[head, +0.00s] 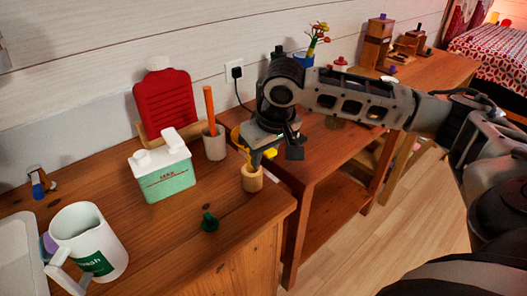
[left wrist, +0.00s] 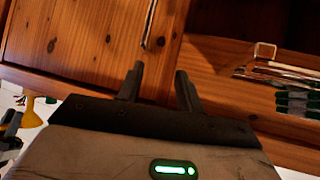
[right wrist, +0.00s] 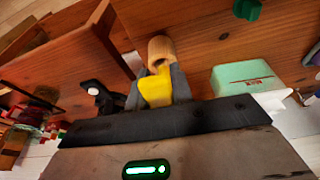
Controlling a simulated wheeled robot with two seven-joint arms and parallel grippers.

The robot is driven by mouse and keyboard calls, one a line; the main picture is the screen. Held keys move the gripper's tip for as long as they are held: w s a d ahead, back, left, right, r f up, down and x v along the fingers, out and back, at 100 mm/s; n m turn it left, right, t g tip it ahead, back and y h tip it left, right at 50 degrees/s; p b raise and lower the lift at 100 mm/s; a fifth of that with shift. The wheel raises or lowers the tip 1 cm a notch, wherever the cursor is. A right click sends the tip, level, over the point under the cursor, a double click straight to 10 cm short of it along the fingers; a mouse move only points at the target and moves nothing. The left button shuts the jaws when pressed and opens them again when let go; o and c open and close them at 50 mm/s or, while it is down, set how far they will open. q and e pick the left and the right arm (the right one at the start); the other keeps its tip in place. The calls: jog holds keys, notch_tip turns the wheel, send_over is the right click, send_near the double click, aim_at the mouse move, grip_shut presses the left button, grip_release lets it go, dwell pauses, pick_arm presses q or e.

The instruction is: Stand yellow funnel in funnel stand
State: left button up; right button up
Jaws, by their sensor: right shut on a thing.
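The yellow funnel (right wrist: 155,90) is between the fingers of my right gripper (head: 273,156), which is shut on it. In the head view the fingers hide most of the funnel (head: 268,152). The funnel stand, a short pale wooden cylinder (head: 252,180), stands on the desk directly below the right gripper. In the right wrist view the funnel's narrow end meets the stand's open top (right wrist: 161,47); I cannot tell how far it is inside. My left gripper (left wrist: 158,85) is open and empty, facing wooden furniture, and is outside the head view.
A green-and-white carton (head: 165,172), a cup with an orange stick (head: 214,143) and a white jug (head: 90,243) stand left of the stand. A small green object (head: 209,222) lies in front. The desk's right edge is close to the stand.

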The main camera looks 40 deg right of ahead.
jog(key=shift+f, duration=0.2)
dwell(0.4)
pick_arm(q)
jog(key=shift+f+b, duration=0.35)
jog(key=shift+b, duration=0.1)
pick_arm(e)
jog(key=shift+f, duration=2.85)
jog(key=shift+f, duration=0.1)
jog(key=o, duration=1)
jog(key=shift+o, duration=0.2)
jog(key=shift+v, duration=0.95)
pick_arm(q)
jog(key=shift+s+a+f+p, duration=0.1)
jog(key=shift+a+f+p, duration=0.15)
jog(key=shift+p, duration=0.45)
pick_arm(e)
jog(key=v, duration=1.4)
